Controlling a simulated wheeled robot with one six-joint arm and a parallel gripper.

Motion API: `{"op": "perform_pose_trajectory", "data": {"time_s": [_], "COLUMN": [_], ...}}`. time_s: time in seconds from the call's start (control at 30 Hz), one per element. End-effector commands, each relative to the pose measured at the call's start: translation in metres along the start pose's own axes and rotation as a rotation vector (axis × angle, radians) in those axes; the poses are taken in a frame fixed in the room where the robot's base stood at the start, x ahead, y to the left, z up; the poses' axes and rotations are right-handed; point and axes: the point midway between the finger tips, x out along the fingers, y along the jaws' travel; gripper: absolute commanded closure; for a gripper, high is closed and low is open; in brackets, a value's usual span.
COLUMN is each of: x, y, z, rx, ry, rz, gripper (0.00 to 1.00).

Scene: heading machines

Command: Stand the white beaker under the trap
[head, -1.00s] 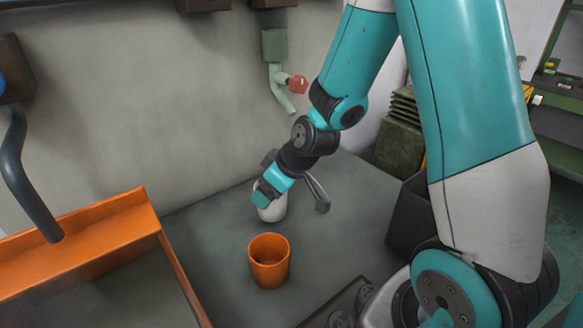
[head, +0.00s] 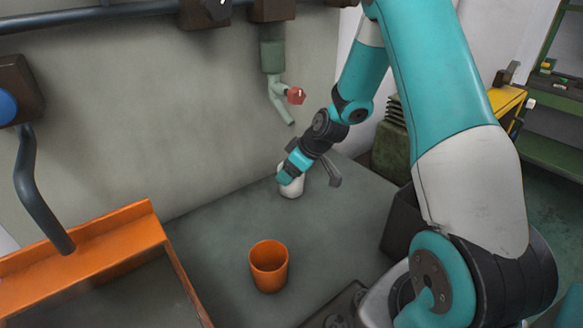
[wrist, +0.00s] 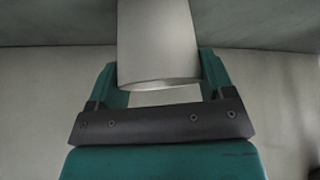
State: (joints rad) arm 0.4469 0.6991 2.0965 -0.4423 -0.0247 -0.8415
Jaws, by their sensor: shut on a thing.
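The white beaker (head: 292,188) is at the back of the grey bench, near the wall, and looks upright. My gripper (head: 287,177) is shut on it, coming in from the upper right. In the wrist view the beaker (wrist: 160,45) fills the space between my two teal fingers (wrist: 160,75). The pale green spout (head: 280,105) with a red knob on the wall, probably the trap, hangs above and slightly left of the beaker. I cannot tell whether the beaker's base touches the bench.
An orange cup (head: 268,267) stands upright on the bench in front of the beaker. An orange-rimmed tray (head: 120,225) is at the left under a dark bent pipe (head: 38,195). A dark bin (head: 398,225) is at the right.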

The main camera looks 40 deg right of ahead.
Motion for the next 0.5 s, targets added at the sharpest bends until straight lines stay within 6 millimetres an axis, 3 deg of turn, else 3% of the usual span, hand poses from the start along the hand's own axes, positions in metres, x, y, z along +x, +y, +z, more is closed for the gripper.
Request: {"op": "perform_pose_trajectory", "data": {"time_s": [0.23,0.27,0.33,0.37,0.5], "x": [0.004,0.0038,0.0028,0.0028,0.0027], "y": [-0.0003,-0.0003,-0.0003,-0.0003,-0.0003], "z": [0.0024,0.0023,0.0017,0.0017,0.0016], "rx": [0.0,0.0,0.0,0.0,0.0], "ry": [0.0,0.0,0.0,0.0,0.0], "rz": [0.0,0.0,0.0,0.0,0.0], "gripper": [0.52,0.22,0.06,0.0,0.0]}}
